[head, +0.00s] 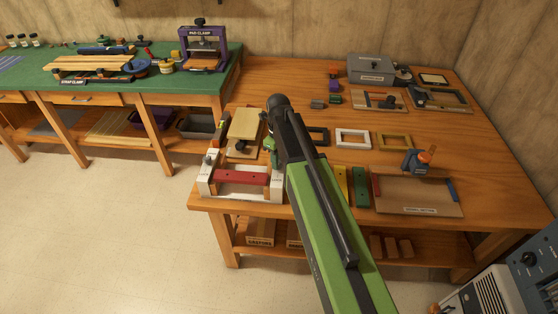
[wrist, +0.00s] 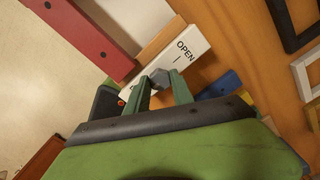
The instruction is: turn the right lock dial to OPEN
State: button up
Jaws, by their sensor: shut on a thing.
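The fixture on the near left corner of the bench has a red bar (head: 240,177) between two white end blocks. The right white block (head: 276,187) also shows in the wrist view (wrist: 188,44), with the word OPEN and a short tick mark. The right lock dial (wrist: 159,77) is a small dark grey faceted knob on this block. My gripper (wrist: 162,84) has its two green fingers closed on either side of the dial. Where the dial points cannot be told. In the head view my gripper (head: 270,145) and arm cover the dial.
A wooden block assembly (head: 244,128) stands just behind the fixture. A white frame (head: 353,139), a yellow frame (head: 394,141) and a wooden tray (head: 418,196) lie to the right. A grey box (head: 370,70) stands at the back. The floor at left is clear.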

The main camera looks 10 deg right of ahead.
jog(key=shift+d, duration=0.2)
grip_shut()
jog(key=shift+a, duration=0.15)
jog(key=shift+n, duration=0.4)
jog(key=n, duration=0.3)
jog(key=shift+a, duration=0.1)
jog(key=n, duration=0.5)
jog(key=shift+s, duration=0.15)
jog(key=n, duration=0.9)
jog(key=shift+s, duration=0.1)
jog(key=n, duration=0.9)
jog(key=shift+n, duration=0.3)
jog(key=n, duration=0.4)
jog(key=shift+n, duration=2.2)
